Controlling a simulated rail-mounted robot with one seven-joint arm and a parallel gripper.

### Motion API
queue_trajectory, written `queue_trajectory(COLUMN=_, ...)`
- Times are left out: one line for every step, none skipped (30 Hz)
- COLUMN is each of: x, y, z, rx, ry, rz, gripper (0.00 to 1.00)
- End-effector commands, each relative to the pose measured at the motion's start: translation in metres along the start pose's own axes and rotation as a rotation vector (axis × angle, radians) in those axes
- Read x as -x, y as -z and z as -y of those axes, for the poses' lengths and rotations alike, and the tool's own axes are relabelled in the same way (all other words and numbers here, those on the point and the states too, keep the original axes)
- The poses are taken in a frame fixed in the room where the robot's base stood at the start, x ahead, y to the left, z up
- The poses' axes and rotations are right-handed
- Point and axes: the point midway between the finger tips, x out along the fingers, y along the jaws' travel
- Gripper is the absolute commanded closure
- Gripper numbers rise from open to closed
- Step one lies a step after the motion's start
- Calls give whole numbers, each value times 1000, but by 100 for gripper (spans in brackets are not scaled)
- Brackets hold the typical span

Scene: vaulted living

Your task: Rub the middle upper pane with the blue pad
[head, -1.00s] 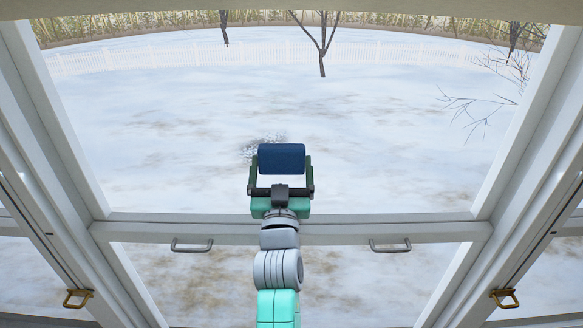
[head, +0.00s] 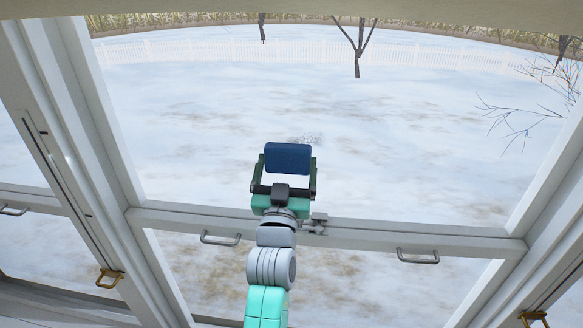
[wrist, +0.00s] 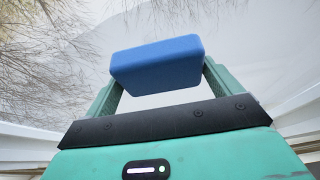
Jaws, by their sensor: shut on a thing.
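The blue pad (head: 288,157) is held between the two fingers of my gripper (head: 287,168), which is shut on it. In the head view it stands in front of the lower left part of the middle upper pane (head: 410,140). A grey-white speckled patch (head: 304,139) shows just above the pad's top edge; the pad seems to hide part of it. The pad also shows in the wrist view (wrist: 157,65), raised beyond the green gripper body. I cannot tell whether the pad touches the glass.
A white crossbar (head: 420,235) runs below the pane, with a grey latch-like fitting (head: 316,222) beside my wrist. Metal handles (head: 220,239) (head: 418,256) sit just under it. Thick white frame posts (head: 85,150) stand at both sides. Snow, trees and a fence lie outside.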

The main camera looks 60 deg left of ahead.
Motion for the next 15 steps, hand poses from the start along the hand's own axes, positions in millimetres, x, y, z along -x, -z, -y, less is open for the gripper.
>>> queue_trajectory(x=0, y=0, z=6, rx=-2, ry=4, rz=0, gripper=28)
queue_trajectory(x=0, y=0, z=10, rx=-3, ry=5, rz=0, gripper=28)
queue_trajectory(x=0, y=0, z=14, rx=-3, ry=5, rz=0, gripper=28)
queue_trajectory(x=0, y=-1, z=18, rx=-2, ry=5, rz=1, gripper=28)
queue_trajectory(x=0, y=-1, z=21, rx=-2, ry=4, rz=1, gripper=28)
queue_trajectory(x=0, y=-2, z=25, rx=-3, ry=4, rz=2, gripper=28)
queue_trajectory(x=0, y=-2, z=29, rx=-3, ry=5, rz=1, gripper=28)
queue_trajectory(x=0, y=-2, z=31, rx=-2, ry=4, rz=1, gripper=28)
queue_trajectory(x=0, y=-2, z=35, rx=-2, ry=5, rz=1, gripper=28)
queue_trajectory(x=0, y=-1, z=36, rx=-2, ry=4, rz=1, gripper=28)
queue_trajectory(x=0, y=-1, z=38, rx=-2, ry=3, rz=1, gripper=28)
queue_trajectory(x=0, y=-1, z=39, rx=-1, ry=3, rz=1, gripper=28)
queue_trajectory(x=0, y=-1, z=40, rx=-1, ry=3, rz=1, gripper=28)
queue_trajectory(x=0, y=-1, z=40, rx=0, ry=2, rz=1, gripper=28)
queue_trajectory(x=0, y=0, z=40, rx=0, ry=2, rz=1, gripper=28)
